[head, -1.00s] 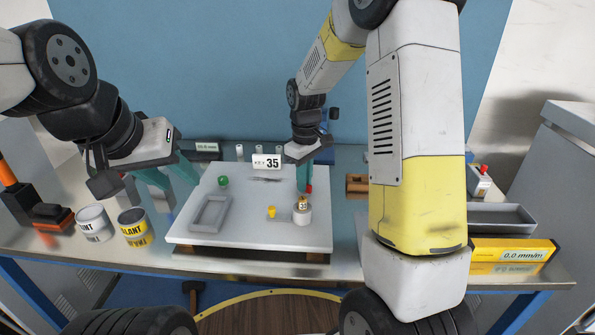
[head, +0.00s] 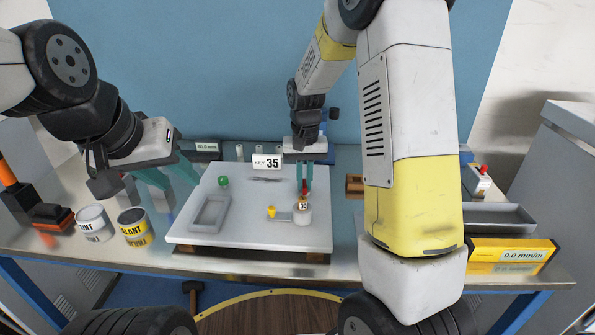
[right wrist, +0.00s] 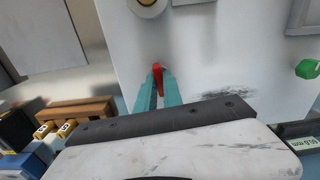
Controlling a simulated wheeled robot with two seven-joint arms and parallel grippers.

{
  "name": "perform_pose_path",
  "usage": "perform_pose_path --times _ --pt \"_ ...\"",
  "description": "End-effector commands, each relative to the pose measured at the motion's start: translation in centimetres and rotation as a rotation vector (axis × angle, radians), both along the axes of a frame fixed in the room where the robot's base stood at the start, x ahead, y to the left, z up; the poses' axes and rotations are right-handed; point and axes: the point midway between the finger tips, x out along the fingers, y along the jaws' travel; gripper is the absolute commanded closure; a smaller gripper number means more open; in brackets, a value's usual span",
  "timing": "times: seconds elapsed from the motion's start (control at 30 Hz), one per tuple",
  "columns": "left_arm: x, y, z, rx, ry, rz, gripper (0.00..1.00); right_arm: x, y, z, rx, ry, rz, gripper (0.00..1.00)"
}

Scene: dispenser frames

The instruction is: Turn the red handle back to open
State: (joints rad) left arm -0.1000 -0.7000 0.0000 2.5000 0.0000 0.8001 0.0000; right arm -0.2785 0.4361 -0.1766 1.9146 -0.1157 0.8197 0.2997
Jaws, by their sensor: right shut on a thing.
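The small red handle (head: 304,186) sits above a round white valve body (head: 303,216) with a tag reading 35, on the right part of the white board (head: 250,236). My right gripper (head: 305,182) reaches down from behind and is shut on the red handle. In the right wrist view the red handle (right wrist: 157,72) shows between the teal fingertips (right wrist: 158,82); its lower part is hidden by them. My left gripper (head: 181,185) is open and empty over the left edge of the board, apart from the handle.
A yellow knob (head: 271,211), a green knob (head: 223,181) and a grey rectangular frame (head: 196,225) are on the board. Two cans (head: 134,227) stand left of the board. A brown block (head: 354,185) lies to the right.

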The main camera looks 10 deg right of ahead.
Motion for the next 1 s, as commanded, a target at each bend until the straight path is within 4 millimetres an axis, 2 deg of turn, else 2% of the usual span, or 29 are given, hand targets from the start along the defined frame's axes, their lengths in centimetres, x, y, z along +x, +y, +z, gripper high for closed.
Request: perform_pose_path --times 0.3,0.8,0.83,0.9,1.0 --pt "0.0 0.0 0.0 0.0 0.0 0.0 0.6 0.1 0.04 0.11 0.001 -0.003 -0.099 1.0" --pt "0.0 0.0 0.0 0.0 0.0 0.0 0.6 0.11 0.02 0.12 0.001 -0.004 -0.115 1.0" --pt "0.0 0.0 0.0 0.0 0.0 0.0 0.6 0.11 0.02 0.12 0.001 -0.004 -0.115 0.83" --pt "0.0 0.0 0.0 0.0 0.0 0.0 0.6 0.1 0.02 0.11 0.001 -0.003 -0.115 0.7" --pt "0.0 0.0 0.0 0.0 0.0 0.0 0.6 0.07 0.01 0.07 0.001 -0.002 -0.114 0.67"
